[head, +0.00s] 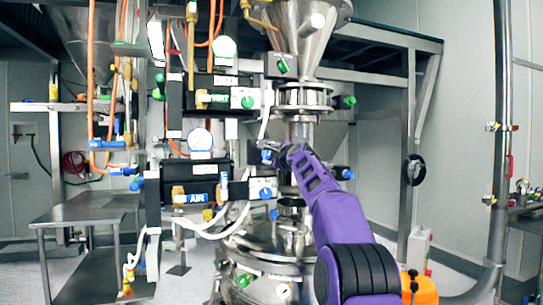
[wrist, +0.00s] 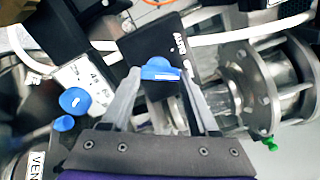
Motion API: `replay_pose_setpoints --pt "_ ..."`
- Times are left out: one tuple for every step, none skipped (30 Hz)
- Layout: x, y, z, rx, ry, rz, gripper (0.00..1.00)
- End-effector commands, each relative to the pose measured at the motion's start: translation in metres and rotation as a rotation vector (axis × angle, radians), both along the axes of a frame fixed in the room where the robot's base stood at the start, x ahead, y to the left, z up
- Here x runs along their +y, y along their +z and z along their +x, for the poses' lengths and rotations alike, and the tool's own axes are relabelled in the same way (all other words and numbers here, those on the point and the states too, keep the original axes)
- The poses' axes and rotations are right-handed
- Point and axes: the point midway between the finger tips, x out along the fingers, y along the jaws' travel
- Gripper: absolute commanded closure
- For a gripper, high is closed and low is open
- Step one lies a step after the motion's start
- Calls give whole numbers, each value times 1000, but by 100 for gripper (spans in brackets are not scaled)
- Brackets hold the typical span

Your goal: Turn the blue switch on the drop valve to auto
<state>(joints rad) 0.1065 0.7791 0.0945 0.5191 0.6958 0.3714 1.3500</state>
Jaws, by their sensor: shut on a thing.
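A blue switch (wrist: 160,70) with a pale label strip sits on a black box (wrist: 150,45) with white lettering in the wrist view. In the head view my purple arm reaches up to the left, and my gripper (head: 272,151) is at the middle valve stack. There the switch is mostly hidden by the gripper.
A second blue knob (wrist: 75,100) on a white panel (wrist: 85,80) is left of my gripper. A flanged steel pipe (wrist: 240,85) stands close on the right. White hoses (wrist: 250,37) cross behind the box. A steel table (head: 85,208) stands at the left.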

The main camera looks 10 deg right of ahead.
Motion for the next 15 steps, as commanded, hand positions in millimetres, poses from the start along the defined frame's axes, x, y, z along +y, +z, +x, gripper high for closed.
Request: replay_pose_setpoints --pt "0 0 0 -1 0 -12 95" --pt "0 0 0 -3 0 -21 95" --pt "0 0 0 -6 0 -34 95" --pt "0 0 0 -9 0 -48 95" --pt "0 1 0 -11 0 -61 95" --pt "1 1 0 -15 2 -84 95" --pt "1 1 0 -19 2 -101 95" --pt "1 1 0 -23 2 -121 95" --pt "0 1 0 -29 1 -150 95" --pt "0 1 0 -34 0 -175 95" --pt "0 1 0 -38 1 -199 95" --pt "0 1 0 -46 0 -234 95" --pt "0 1 0 -51 0 -259 95" --pt "0 1 0 -56 0 -287 95" --pt "0 1 0 -63 0 -324 95"
